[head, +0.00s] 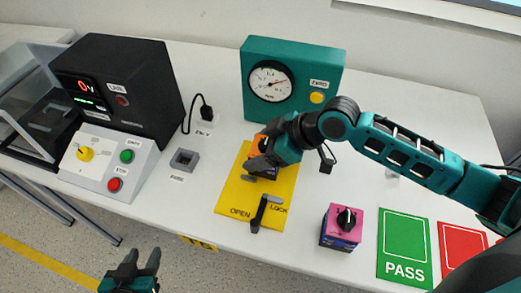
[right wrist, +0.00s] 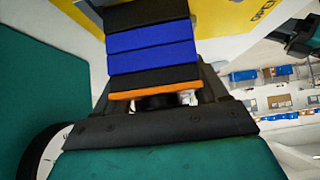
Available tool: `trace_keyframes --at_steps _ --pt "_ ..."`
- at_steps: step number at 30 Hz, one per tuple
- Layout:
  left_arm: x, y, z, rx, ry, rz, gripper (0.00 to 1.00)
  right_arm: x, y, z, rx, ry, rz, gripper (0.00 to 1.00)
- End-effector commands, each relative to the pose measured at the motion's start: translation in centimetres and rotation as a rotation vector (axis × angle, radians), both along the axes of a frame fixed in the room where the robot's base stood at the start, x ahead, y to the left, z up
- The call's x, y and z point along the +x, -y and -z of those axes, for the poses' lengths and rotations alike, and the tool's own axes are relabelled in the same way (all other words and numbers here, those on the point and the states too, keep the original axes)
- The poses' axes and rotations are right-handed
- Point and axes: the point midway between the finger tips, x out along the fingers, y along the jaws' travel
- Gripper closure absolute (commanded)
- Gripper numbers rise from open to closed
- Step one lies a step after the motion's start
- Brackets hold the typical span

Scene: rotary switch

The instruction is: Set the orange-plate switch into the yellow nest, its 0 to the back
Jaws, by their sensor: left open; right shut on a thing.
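The orange-plate switch (head: 259,144) is in my right gripper (head: 264,164), over the back part of the yellow nest plate (head: 234,197). The right wrist view shows its orange plate (right wrist: 155,90) edge-on and its black and blue banded body (right wrist: 150,45). The arm and jaws cover most of it in the head view. Its knob is mostly hidden and its 0 mark cannot be seen. I cannot tell whether it touches the nest. A black lever (head: 262,211) stands at the plate's front, between OPEN and LOCK. My left gripper (head: 146,264) is open and empty, off the table's front edge.
A pink-plate switch (head: 342,226) stands right of the nest. A green PASS mat (head: 404,245) and a red mat (head: 462,246) lie further right. A teal gauge box (head: 291,78) stands behind. A small grey socket (head: 184,160) and a control panel (head: 108,160) are left.

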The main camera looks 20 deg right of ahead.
Motion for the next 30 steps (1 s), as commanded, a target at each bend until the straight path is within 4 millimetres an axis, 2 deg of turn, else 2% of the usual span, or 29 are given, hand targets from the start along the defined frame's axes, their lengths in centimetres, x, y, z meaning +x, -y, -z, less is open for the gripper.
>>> trace_keyframes --at_steps 12,13,20,30 --pt "0.34 -0.02 -0.02 0.000 0.007 -0.001 0.57 0.05 0.00 0.75 0.001 0.002 0.000 0.66" --pt "0.37 -0.02 -0.07 0.000 0.008 -0.001 0.57 0.03 0.01 0.73 -0.001 0.001 0.000 0.25" --pt "0.38 -0.04 -0.08 0.000 0.008 -0.001 0.57 0.01 0.01 0.71 -0.001 0.001 0.000 0.03" --pt "0.35 -0.06 -0.23 0.000 0.007 -0.001 0.57 -0.04 0.15 0.15 -0.002 0.002 0.000 0.02"
